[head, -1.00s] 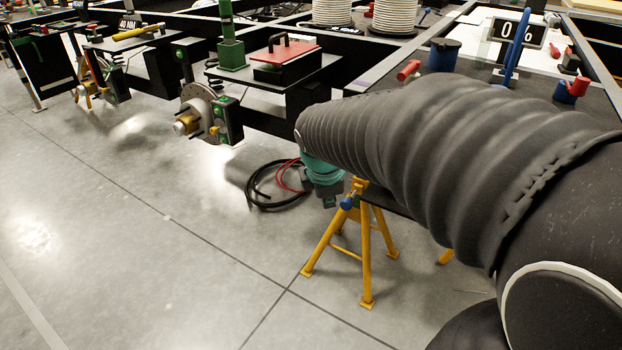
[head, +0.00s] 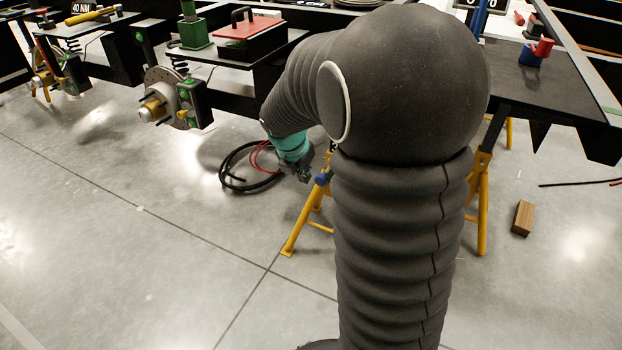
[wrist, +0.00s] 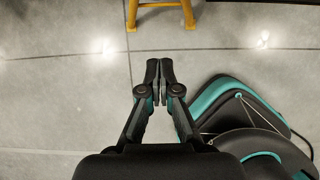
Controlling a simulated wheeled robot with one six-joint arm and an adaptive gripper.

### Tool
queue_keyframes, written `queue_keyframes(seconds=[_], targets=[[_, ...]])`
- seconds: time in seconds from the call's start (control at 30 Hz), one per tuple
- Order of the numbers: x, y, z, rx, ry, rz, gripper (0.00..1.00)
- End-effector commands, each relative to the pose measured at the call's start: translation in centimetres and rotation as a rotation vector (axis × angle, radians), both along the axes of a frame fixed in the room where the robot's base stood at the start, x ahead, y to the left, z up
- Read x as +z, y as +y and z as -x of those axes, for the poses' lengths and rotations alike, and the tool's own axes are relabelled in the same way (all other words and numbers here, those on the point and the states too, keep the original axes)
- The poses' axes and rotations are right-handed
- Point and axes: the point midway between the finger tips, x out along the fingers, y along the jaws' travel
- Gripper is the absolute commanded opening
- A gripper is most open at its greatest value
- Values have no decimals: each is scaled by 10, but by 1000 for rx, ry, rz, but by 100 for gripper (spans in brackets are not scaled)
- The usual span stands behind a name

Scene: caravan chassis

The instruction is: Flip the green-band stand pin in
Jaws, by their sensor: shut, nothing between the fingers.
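My gripper (head: 302,173) points down beside the top of a yellow stand (head: 297,228), just left of it in the head view. A blue knob or pin end (head: 322,179) shows near the top of that stand. I cannot make out a green band on it. In the wrist view my gripper (wrist: 160,68) is shut and empty, with bare floor beneath the fingertips. Yellow stand legs (wrist: 160,3) show at the top edge of that view. Another yellow stand (head: 482,205) is partly hidden behind my arm.
Black and red cables (head: 240,165) lie coiled on the floor behind my gripper. A brake disc (head: 165,97) hangs from the black chassis at left. A wooden block (head: 522,218) lies on the floor at right. The front left floor is clear.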

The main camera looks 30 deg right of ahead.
Motion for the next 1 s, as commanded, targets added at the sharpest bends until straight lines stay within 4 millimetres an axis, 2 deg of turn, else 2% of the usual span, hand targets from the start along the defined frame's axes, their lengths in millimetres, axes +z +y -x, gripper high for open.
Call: queue_keyframes(seconds=[0.57, 0.6, 0.73, 1.0], targets=[[-94, -30, -22, -2, 3, 0, 0], [-89, -36, -28, -5, -1, 0, 0], [-89, -49, -38, -3, 0, 0, 0], [-88, -59, -46, -2, 0, -1, 0]])
